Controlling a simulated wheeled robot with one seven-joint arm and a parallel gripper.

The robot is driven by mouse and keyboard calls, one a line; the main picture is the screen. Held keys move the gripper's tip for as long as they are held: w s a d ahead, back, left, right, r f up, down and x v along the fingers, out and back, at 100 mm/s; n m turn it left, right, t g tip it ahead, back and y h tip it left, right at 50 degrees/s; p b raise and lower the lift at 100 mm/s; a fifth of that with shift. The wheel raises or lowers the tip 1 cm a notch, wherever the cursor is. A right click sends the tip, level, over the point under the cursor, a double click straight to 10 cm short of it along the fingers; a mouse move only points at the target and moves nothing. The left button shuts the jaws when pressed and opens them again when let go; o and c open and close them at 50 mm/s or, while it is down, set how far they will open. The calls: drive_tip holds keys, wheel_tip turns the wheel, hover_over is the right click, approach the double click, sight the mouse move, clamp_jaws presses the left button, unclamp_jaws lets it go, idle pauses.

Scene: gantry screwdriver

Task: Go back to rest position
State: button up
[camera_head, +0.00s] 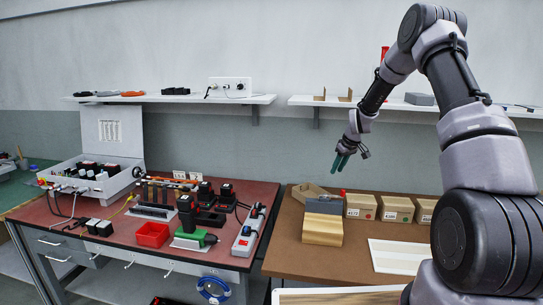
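My arm rises on the right side of the head view and bends over to the left. My gripper (340,162) hangs in the air, pointing down, above the back of the brown table (300,262). Its two greenish fingers look slightly apart, with nothing visible between them. It is clear of the wooden block and boxes below it.
A red-topped workbench (110,262) at left carries black power tools, a green tool (195,237), a red bin (152,234) and a power strip (249,232). Small cardboard boxes (397,209) and a wooden block (323,229) stand on the brown table. Wall shelves (180,98) run behind.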

drive_tip(key=s+r+m, duration=0.2)
drive_tip(key=s+r, duration=0.4)
drive_tip(key=r, duration=0.3)
drive_tip(key=s+a+r+m+t+h, duration=0.1)
drive_tip(key=s+r, duration=0.6)
drive_tip(key=r, duration=0.2)
drive_tip(key=s+r+m, duration=0.2)
drive_tip(key=s+r, duration=0.4)
drive_tip(key=r, duration=0.4)
drive_tip(key=s+r+m+t, duration=0.1)
drive_tip(key=s+r+m, duration=0.1)
drive_tip(key=s, duration=1)
drive_tip(key=s+a+r+m+t, duration=0.1)
drive_tip(key=s+r+m, duration=0.2)
drive_tip(key=s, duration=1)
drive_tip(key=shift+s+r+y, duration=0.2)
drive_tip(key=shift+y, duration=0.2)
